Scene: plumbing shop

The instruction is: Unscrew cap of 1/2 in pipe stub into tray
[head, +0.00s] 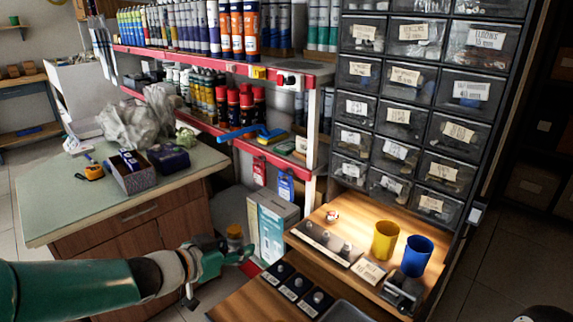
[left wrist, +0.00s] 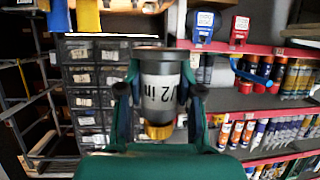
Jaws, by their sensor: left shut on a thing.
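My left gripper (head: 238,254) is shut on the 1/2 in pipe stub and holds it in the air left of the wooden bench. In the left wrist view the pipe stub (left wrist: 160,92) is a grey cylinder with a white "1/2 IN" label, between the two fingers (left wrist: 160,97). A yellow-brass cap (left wrist: 158,131) is on one end; that view is upside down. In the head view the cap (head: 234,231) shows as an orange-brown top above the fingers. A grey tray (head: 345,312) is partly in view at the bottom edge. My right gripper is not in view.
The wooden bench (head: 250,302) carries labelled dark blocks (head: 297,284). On the raised shelf are a yellow cup (head: 385,240), a blue cup (head: 417,256) and a dark metal device (head: 403,292). A box (head: 270,228) stands behind the gripper. A green-topped counter (head: 75,210) is left.

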